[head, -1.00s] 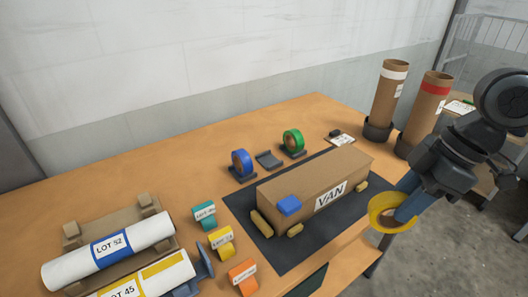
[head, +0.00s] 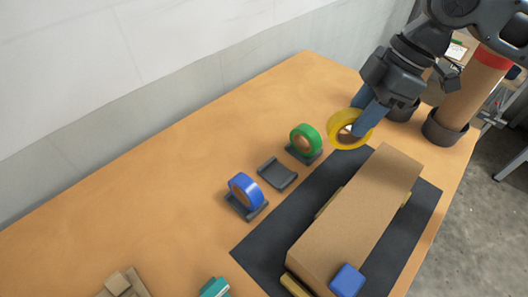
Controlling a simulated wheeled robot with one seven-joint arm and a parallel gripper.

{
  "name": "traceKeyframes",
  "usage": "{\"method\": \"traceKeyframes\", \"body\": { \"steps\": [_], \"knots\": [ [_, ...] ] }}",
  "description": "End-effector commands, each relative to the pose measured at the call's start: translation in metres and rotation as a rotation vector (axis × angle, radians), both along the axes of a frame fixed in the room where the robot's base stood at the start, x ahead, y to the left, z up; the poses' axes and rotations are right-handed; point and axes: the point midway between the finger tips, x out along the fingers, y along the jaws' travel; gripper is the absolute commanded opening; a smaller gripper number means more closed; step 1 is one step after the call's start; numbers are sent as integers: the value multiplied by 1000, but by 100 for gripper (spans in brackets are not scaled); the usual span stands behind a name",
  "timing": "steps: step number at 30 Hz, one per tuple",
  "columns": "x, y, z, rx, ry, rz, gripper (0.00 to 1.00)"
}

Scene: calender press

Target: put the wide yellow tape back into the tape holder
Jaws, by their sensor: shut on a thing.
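The wide yellow tape (head: 336,141) is a ring held in my gripper (head: 361,127), whose blue fingers are shut on its right side. It hangs tilted above the table's far side, just right of the green tape. The tape holder is a row of dark cradles. The middle cradle (head: 278,173) is empty. The blue tape (head: 243,190) stands upright in the cradle to its left, and the green tape (head: 306,139) stands upright in the cradle to its right. My gripper is right of and beyond the empty cradle.
A long cardboard box (head: 365,210) lies on a dark mat (head: 270,246) in front of the cradles, with a blue block (head: 347,280) at its near end. A cardboard tube with a red band (head: 470,95) stands at the right. The table (head: 160,190) left of the cradles is clear.

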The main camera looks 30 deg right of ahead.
Motion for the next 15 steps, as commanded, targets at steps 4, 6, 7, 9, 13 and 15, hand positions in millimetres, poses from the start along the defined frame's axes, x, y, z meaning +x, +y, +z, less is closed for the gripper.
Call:
{"method": "traceKeyframes", "body": {
  "steps": [4,6,7,9,13,15],
  "knots": [
    [4,7,-5,2,1,3,10],
    [9,17,-11,2,2,4,10],
    [12,22,-14,3,2,5,10],
    [20,35,-23,4,2,5,10],
    [34,58,-39,1,2,4,10],
    [42,70,-47,2,2,4,10]
  ]
}}
